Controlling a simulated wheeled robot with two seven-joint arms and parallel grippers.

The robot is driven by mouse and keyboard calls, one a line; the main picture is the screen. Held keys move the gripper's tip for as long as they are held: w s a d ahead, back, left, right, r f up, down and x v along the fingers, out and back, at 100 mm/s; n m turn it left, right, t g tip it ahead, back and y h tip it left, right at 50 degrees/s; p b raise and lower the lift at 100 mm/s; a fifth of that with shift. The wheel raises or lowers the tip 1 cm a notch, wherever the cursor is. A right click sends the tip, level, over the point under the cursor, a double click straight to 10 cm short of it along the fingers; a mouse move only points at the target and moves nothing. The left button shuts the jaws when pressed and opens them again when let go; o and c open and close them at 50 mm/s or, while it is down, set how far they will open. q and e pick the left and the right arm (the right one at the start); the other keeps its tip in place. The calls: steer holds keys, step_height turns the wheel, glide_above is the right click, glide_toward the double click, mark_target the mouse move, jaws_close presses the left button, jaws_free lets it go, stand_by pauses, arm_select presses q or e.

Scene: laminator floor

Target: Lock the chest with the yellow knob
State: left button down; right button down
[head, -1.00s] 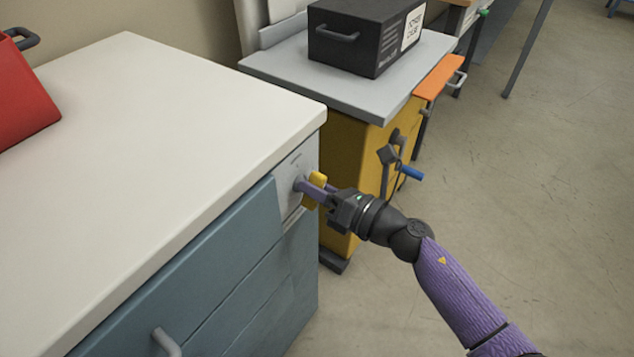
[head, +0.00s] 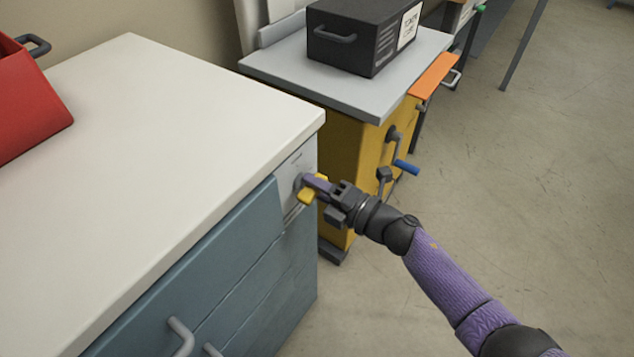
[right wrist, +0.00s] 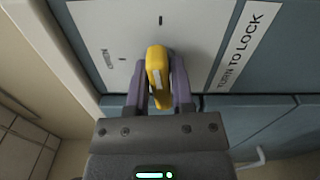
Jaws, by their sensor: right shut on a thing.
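The chest is the blue-grey cabinet (head: 225,262) with a white top at the left. A pale panel near its top right corner carries the yellow knob (head: 305,197). My right gripper (head: 314,185) is shut on the knob, its purple fingers on either side and hiding part of it. In the right wrist view the yellow knob (right wrist: 157,70) sits between the two fingers (right wrist: 160,92). A "TURN TO LOCK" label (right wrist: 240,45) and short dark marks show on the panel around it. My left gripper is not in view.
A yellow cabinet (head: 345,165) with a grey top and a blue-handled crank (head: 405,167) stands just behind my right gripper. A black case (head: 365,38) lies on it. A red bin (head: 30,100) rests on the chest top. Floor at the right is clear.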

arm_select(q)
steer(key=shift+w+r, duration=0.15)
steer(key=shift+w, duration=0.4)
arm_select(e)
steer(key=shift+w+a+r+m, duration=0.1)
steer(key=shift+r+m, duration=0.15)
steer(key=shift+m, duration=0.45)
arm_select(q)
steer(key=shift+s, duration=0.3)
arm_select(e)
steer(key=c, duration=0.6)
jaws_free()
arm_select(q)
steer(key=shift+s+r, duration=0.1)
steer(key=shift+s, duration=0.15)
arm_select(e)
steer(key=shift+o, duration=0.2)
steer(key=shift+f, duration=0.1)
